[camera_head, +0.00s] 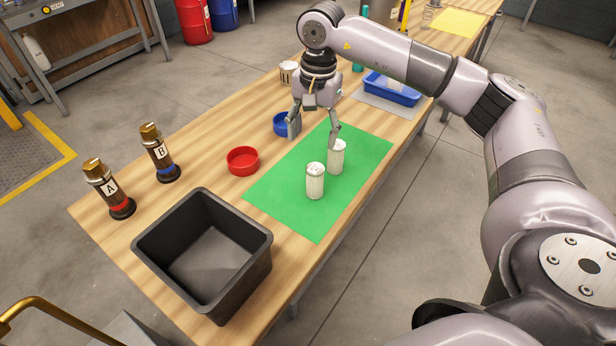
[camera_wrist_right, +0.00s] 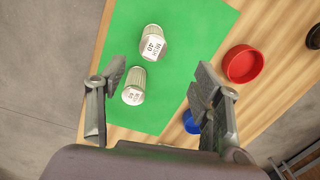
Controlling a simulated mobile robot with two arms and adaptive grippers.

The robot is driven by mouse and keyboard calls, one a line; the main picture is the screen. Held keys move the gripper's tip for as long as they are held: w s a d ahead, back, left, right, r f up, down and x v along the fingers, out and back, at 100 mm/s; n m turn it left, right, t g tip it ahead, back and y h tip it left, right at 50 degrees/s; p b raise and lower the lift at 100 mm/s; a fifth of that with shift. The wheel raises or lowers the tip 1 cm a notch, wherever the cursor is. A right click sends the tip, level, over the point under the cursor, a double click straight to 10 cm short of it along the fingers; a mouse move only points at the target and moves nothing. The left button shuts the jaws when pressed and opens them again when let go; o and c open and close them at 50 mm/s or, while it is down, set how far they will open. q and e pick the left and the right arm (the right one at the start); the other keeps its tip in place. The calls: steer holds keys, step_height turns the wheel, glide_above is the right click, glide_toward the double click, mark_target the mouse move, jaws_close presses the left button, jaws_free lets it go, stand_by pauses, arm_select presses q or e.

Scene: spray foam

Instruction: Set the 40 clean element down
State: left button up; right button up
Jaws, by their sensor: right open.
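A white ribbed cylindrical element (camera_head: 315,182) stands upright on the green mat (camera_head: 290,205). In the right wrist view its top label shows a 40 (camera_wrist_right: 153,44). A second similar element (camera_head: 336,158) stands just behind it on the mat. It also shows in the right wrist view (camera_wrist_right: 133,87), its label too small to read surely. My right gripper (camera_head: 314,130) is open and empty at the mat's far end. Its right finger in the head view is close to the second element; touching or apart cannot be told. My left gripper is not in view.
A red dish (camera_head: 243,161) and a blue dish (camera_head: 281,124) stand left of the mat. Bottles A (camera_head: 108,188) and B (camera_head: 160,153) and a black bin (camera_head: 165,240) are at the near end. Another white cylinder (camera_head: 289,71) and a blue tray (camera_head: 395,97) are farther back.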

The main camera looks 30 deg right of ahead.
mark_target(319, 167)
steer(key=shift+h, duration=0.3)
steer(key=f, duration=0.3)
steer(key=d+f+p, duration=0.1)
steer(key=f, duration=0.3)
steer(key=f+p, duration=0.1)
steer(key=f, duration=0.3)
steer(key=shift+s+d, duration=0.15)
steer(key=shift+d, duration=0.15)
steer(key=f, duration=0.1)
steer(key=f+p, duration=0.1)
steer(key=f, duration=0.1)
steer(key=f+p, duration=0.1)
steer(key=shift+a+f, duration=0.35)
steer(key=shift+a, duration=0.05)
steer(key=shift+f, duration=0.55)
steer(key=shift+c, duration=0.6)
steer(key=c, duration=1.3)
steer(key=shift+r, duration=0.15)
